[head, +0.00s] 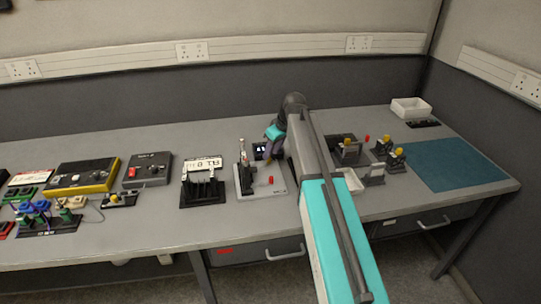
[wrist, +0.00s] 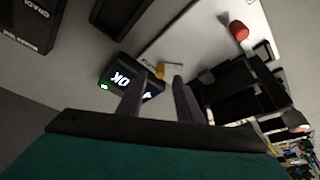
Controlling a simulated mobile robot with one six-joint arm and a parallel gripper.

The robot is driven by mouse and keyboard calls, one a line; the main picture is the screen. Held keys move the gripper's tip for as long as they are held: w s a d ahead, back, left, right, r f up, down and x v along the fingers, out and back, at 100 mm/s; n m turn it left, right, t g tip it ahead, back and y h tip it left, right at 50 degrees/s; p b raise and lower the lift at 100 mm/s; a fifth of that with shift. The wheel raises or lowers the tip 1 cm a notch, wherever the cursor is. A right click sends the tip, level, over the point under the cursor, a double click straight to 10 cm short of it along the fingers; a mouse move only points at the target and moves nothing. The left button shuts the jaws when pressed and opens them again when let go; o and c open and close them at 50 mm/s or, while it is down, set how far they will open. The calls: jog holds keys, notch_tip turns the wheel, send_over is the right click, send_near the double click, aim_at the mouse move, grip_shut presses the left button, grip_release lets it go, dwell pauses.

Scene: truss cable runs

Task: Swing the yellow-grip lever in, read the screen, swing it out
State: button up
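In the head view my gripper (head: 271,149) is at the screen (head: 259,149), behind the grey fixture plate (head: 272,191).
A red knob (wrist: 238,31) stands on the plate. A black holder with a lettered card (head: 203,165) is to the left. Yellow-knobbed fixtures (head: 397,158) and a white tray (head: 411,107) are to the right. The teal mat (head: 455,165) is clear.

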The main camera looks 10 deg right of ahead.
jog(key=b+v, duration=0.1)
jog(key=v, duration=1)
jog(key=shift+a, duration=0.1)
